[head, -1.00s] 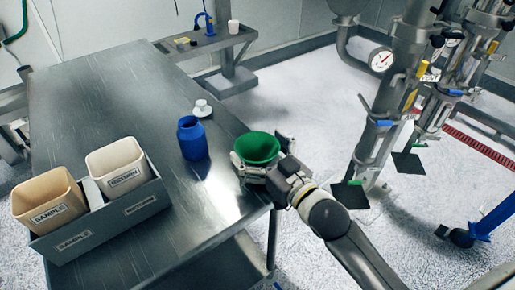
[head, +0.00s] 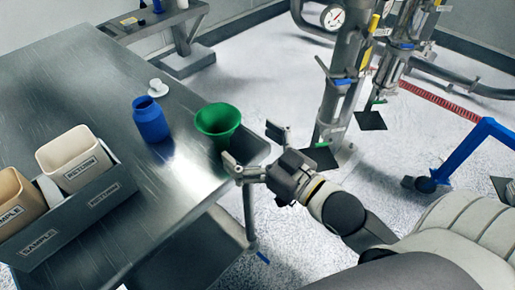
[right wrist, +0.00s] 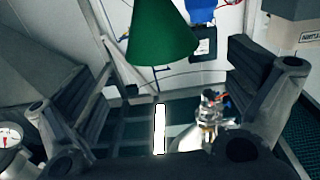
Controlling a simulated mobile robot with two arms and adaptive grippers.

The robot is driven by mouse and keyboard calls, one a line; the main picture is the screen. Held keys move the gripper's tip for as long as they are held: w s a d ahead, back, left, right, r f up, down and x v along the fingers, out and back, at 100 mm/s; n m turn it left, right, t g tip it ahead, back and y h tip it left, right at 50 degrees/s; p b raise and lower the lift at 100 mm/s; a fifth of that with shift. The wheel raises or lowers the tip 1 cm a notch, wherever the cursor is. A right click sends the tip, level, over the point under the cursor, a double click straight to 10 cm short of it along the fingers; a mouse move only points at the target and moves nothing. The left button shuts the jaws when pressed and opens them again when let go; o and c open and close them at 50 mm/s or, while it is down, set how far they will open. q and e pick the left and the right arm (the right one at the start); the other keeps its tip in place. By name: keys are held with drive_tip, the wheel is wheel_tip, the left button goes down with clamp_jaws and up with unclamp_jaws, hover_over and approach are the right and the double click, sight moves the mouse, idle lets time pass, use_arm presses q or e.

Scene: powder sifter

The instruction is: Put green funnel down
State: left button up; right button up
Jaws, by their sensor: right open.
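The green funnel (head: 218,120) stands with its wide mouth up at the right corner of the metal table (head: 95,75). My right gripper (head: 255,148) is open and empty, just right of the funnel and apart from it, off the table's edge. In the right wrist view the funnel (right wrist: 160,35) shows at the top middle, beyond the spread fingers of the gripper (right wrist: 170,90). The funnel's lower end is hidden in the head view. My left gripper is not in view.
A blue bottle (head: 151,120) stands left of the funnel, with a white cap (head: 158,87) behind it. A grey tray (head: 122,192) holds the RETURN bin (head: 75,160) and the SAMPLE bin (head: 18,205).

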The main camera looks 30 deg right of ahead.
drive_tip(key=shift+p+v, duration=0.3)
drive_tip(key=shift+v, duration=0.85)
